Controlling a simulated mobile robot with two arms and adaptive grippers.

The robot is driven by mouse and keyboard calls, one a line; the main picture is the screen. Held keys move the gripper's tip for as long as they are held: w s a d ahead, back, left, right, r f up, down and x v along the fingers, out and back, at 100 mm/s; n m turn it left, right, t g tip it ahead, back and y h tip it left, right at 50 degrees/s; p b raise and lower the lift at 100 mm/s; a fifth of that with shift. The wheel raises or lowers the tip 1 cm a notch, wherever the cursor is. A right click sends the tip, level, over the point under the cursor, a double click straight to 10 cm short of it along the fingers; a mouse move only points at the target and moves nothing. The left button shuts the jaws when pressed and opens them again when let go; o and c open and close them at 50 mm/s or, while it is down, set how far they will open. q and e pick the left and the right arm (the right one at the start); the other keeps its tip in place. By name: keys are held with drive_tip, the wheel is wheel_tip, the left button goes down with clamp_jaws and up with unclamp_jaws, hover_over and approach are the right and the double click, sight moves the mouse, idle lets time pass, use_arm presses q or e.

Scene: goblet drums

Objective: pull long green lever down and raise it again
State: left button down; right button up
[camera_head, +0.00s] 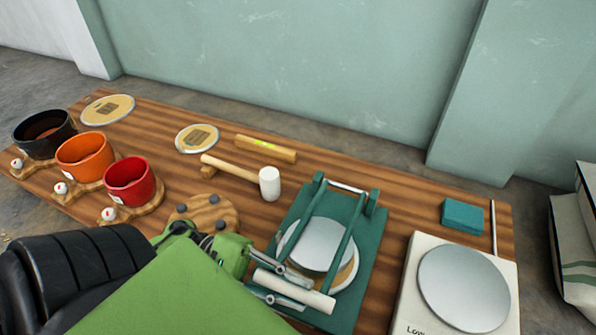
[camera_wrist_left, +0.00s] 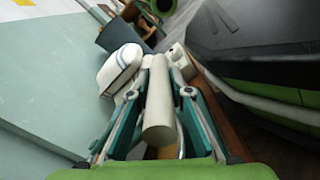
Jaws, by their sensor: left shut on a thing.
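The long green lever (camera_head: 347,232) has two teal arms that run from a hinge at the back of a teal press base (camera_head: 372,262) to a cream cross handle (camera_head: 323,300) at the front. The arms pass over a silver disc (camera_head: 322,242); their exact height above it is hard to tell. My left gripper (camera_head: 292,290) is shut on the cream handle, with grey fingers on either side of it. The handle (camera_wrist_left: 160,122) also shows between the fingers in the left wrist view. My green arm hides the press's front left corner. My right gripper is not in view.
A white mallet (camera_head: 269,184) and a wooden disc with dark knobs (camera_head: 207,212) lie left of the press. A scale (camera_head: 464,288) stands close on the right, with a teal block (camera_head: 462,215) behind it. Black, orange and red drums (camera_head: 130,182) stand at the left.

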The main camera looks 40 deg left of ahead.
use_arm(q)
drive_tip(key=f+b, duration=0.1)
drive_tip(key=f, duration=0.1)
drive_tip(key=f+b, duration=0.2)
drive_tip(key=f, duration=0.1)
drive_tip(key=shift+s+d+f, duration=0.1)
drive_tip(key=shift+s+f, duration=0.1)
drive_tip(key=shift+f, duration=0.15)
drive_tip(key=shift+f+b, duration=0.3)
drive_tip(key=shift+f, duration=0.1)
drive_tip(key=c, duration=1.8)
unclamp_jaws()
drive_tip(key=shift+c, duration=0.2)
wheel_tip(320, 180, up, 10)
drive_tip(key=shift+d+r, duration=0.1)
drive_tip(key=shift+r, duration=0.15)
